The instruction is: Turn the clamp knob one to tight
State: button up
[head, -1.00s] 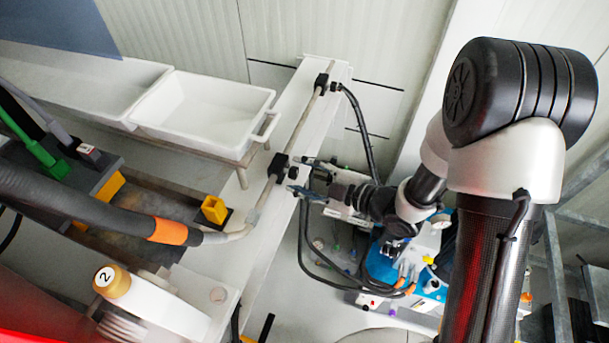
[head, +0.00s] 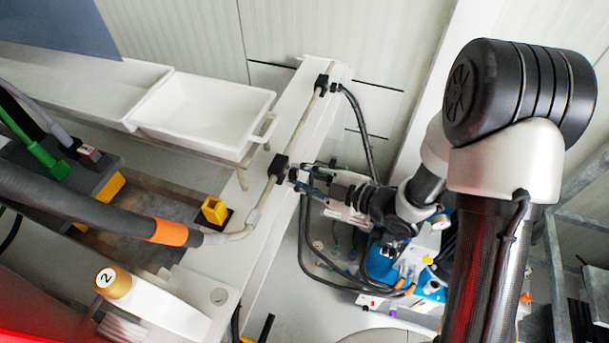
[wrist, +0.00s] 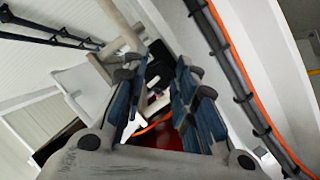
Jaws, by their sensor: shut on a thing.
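A black clamp (head: 279,166) sits on the thin pipe along the white beam, near the middle of the head view. My gripper (head: 300,178) reaches it from the right, with its fingertips at the clamp's right side. The fingers are shut on a small part there, which I take to be the clamp knob; they mostly hide it in the head view. In the wrist view, my gripper (wrist: 160,92) shows blue-padded fingers on either side of a dark thing. The knob's number and how far it is turned cannot be seen.
A second black clamp (head: 321,84) holds the pipe farther back. A white tray (head: 203,112) stands left of the beam. A gold knob marked 2 (head: 112,281) is at lower left. A thick hose with an orange band (head: 168,232) joins the pipe. Black cables (head: 360,125) hang right of the beam.

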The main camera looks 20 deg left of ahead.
jog(key=shift+r, duration=0.1)
jog(key=m+g+p, duration=0.1)
jog(key=p, duration=0.2)
jog(key=m+g+p, duration=0.1)
jog(key=m+p, duration=0.1)
jog(key=p, duration=0.1)
jog(key=shift+w+r, duration=0.15)
jog(key=shift+r, duration=0.05)
jog(key=m+g+p, duration=0.2)
jog(key=m+p, duration=0.1)
jog(key=p, duration=0.1)
jog(key=shift+g+p, duration=0.3)
jog(key=shift+p, duration=0.1)
jog(key=m, duration=0.1)
jog(key=m+g+p, duration=0.1)
jog(key=m+p, duration=0.1)
jog(key=shift+w+f+g, duration=0.2)
jog(key=shift+f+g, duration=0.05)
jog(key=shift+g, duration=0.15)
jog(key=shift+f+m+g+y+b, duration=0.1)
jog(key=shift+m+g+y+b, duration=0.2)
jog(key=shift+m+g, duration=0.55)
jog(key=shift+f+m+g+y+b, duration=0.15)
jog(key=shift+m+g+y, duration=0.2)
jog(key=shift+m, duration=0.9)
jog(key=shift+r, duration=0.15)
jog(key=o, duration=1.1)
